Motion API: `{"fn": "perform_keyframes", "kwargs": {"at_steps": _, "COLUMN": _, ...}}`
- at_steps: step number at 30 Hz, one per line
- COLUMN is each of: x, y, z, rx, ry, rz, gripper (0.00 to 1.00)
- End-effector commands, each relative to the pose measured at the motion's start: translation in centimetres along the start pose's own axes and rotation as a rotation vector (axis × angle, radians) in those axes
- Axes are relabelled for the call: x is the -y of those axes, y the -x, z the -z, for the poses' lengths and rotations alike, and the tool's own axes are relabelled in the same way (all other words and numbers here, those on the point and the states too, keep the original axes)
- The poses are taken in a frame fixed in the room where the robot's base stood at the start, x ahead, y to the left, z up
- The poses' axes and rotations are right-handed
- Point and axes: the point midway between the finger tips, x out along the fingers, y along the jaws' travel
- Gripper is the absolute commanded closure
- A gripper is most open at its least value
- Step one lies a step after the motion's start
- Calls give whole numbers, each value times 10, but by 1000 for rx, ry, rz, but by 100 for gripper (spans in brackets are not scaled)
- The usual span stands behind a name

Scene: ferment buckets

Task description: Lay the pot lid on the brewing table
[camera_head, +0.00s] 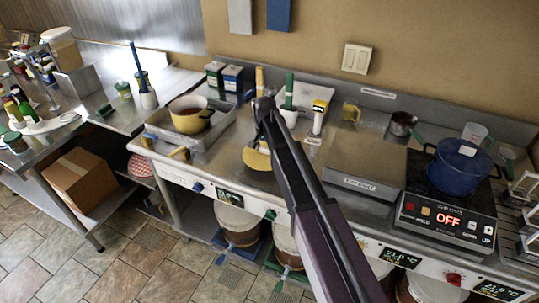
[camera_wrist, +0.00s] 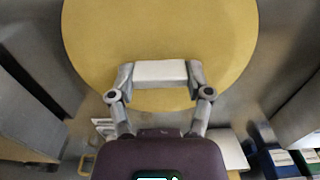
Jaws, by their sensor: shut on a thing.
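The pot lid is a flat yellow disc (camera_wrist: 160,30) with a pale bar handle. In the wrist view, the two fingers of my gripper (camera_wrist: 160,74) are closed on the handle's ends. In the head view, the lid (camera_head: 256,159) shows left of my arm, over the middle of the steel brewing table (camera_head: 226,150); my arm hides its right side. I cannot tell whether it touches the surface. A yellow pot (camera_head: 190,119) with reddish-brown contents stands uncovered in a steel tray (camera_head: 160,124) to the left.
A scale (camera_head: 362,165) stands right of my arm. Beyond it a blue pot (camera_head: 460,168) sits on a hot plate (camera_head: 448,214) reading OFF. A white cup with a green-handled tool (camera_head: 289,113) and a bottle (camera_head: 318,122) stand behind. Lidded buckets (camera_head: 237,222) are below the table.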

Motion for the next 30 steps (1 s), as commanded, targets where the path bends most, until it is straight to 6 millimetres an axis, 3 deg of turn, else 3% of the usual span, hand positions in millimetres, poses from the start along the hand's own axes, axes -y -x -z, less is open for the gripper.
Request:
{"fn": "perform_keyframes", "kwargs": {"at_steps": 11, "x": 1, "y": -4, "z": 16, "rx": 0, "ry": 0, "rz": 0, "gripper": 87}}
{"fn": "perform_keyframes", "kwargs": {"at_steps": 21, "x": 1, "y": -33, "z": 13, "rx": 0, "ry": 1, "rz": 0, "gripper": 87}}
{"fn": "perform_keyframes", "kwargs": {"at_steps": 30, "x": 1, "y": -36, "z": 13, "rx": 0, "ry": 1, "rz": 0, "gripper": 87}}
